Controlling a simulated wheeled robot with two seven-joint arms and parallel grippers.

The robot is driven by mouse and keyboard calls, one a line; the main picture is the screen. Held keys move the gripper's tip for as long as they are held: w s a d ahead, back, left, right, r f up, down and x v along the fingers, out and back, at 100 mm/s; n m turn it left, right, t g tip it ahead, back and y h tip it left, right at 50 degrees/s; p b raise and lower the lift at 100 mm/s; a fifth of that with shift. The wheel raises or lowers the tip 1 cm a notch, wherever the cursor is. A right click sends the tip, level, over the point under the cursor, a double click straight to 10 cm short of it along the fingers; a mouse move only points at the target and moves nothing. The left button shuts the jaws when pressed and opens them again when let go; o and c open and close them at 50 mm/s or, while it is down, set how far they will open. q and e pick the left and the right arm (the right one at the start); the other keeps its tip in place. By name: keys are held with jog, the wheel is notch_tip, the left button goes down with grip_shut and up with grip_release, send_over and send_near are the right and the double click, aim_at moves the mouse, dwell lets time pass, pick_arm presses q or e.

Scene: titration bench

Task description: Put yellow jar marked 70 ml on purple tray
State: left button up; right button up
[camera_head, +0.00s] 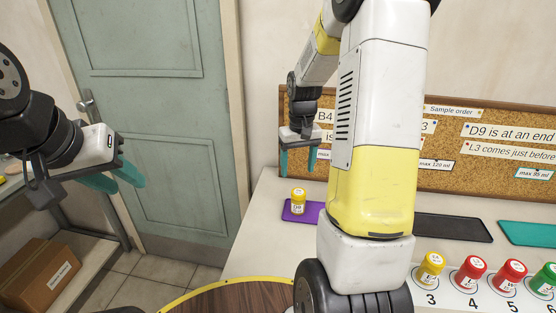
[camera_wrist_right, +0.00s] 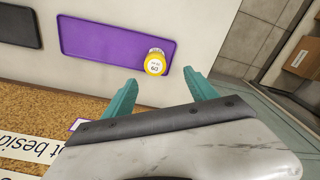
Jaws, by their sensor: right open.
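A yellow jar with a white label (camera_head: 298,202) stands upright on the left end of the purple tray (camera_head: 313,217). Its label seems to read D9; a volume mark is too small to read. The right wrist view shows the jar (camera_wrist_right: 155,65) near the short edge of the tray (camera_wrist_right: 100,38). My right gripper (camera_head: 298,160) is open above the tray, clear of the jar. In the right wrist view its fingers (camera_wrist_right: 160,91) are spread and empty, with the jar beyond them. My left gripper (camera_head: 116,178) hangs open and empty at the left, away from the bench.
Another yellow jar (camera_head: 431,267) stands at spot 3, beside red jars (camera_head: 471,272) and green ones. A black tray (camera_head: 453,228) and a teal tray (camera_head: 530,234) lie along the back. A corkboard with notes (camera_head: 450,178) stands behind. My right arm hides the bench's middle.

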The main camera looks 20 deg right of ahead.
jog(key=s+a+r+t, duration=0.2)
jog(key=s+a+r, duration=0.1)
jog(key=s+r, duration=0.2)
jog(key=s+a+r+t+y, duration=0.1)
jog(key=s+a+r, duration=0.3)
jog(key=s+r, duration=0.2)
jog(key=s+a+r+t+y, duration=0.1)
jog(key=s+a+r+t, duration=0.1)
jog(key=s+r, duration=0.4)
jog(key=s+a, duration=0.1)
jog(key=s, duration=0.2)
jog(key=shift+s+a+r+t, duration=0.2)
jog(key=shift+a+r+t, duration=0.1)
jog(key=shift+a, duration=0.1)
